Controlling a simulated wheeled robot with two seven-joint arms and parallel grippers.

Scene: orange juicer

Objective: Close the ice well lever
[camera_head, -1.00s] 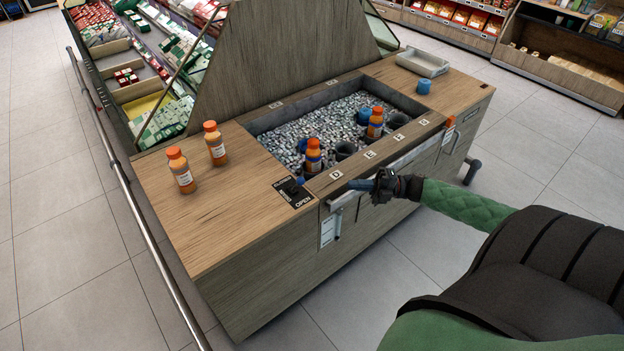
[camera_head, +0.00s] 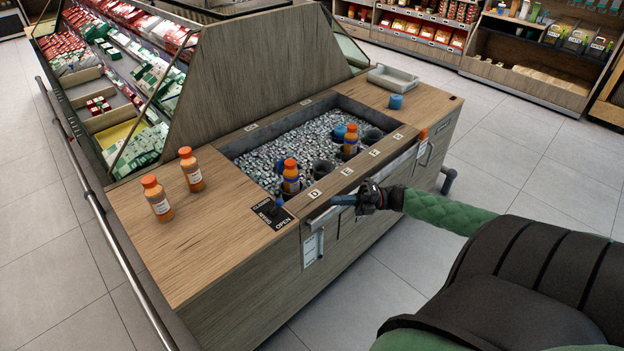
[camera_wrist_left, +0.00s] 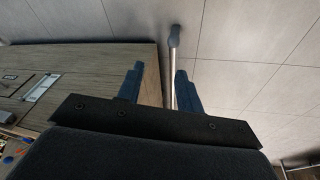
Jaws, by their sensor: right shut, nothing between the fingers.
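The ice well lever (camera_head: 279,201) is a small blue handle on a black plate (camera_head: 272,214) marked CLOSED at its far end and OPEN at its near end. The plate lies on the counter by the near left corner of the ice well. The lever's exact setting is too small to tell. My right gripper (camera_head: 334,200) is shut and empty, over the counter's front edge to the right of the lever and apart from it. In the left wrist view, my left gripper (camera_wrist_left: 158,72) is open with nothing between its fingers. It is not in the head view.
The ice well (camera_head: 270,160) holds ice and orange-capped bottles (camera_head: 291,178). Two juice bottles (camera_head: 157,198) stand on the counter (camera_head: 205,245) left of the plate. A metal rail (camera_head: 90,190) runs along the counter's left side. The floor is clear to the right.

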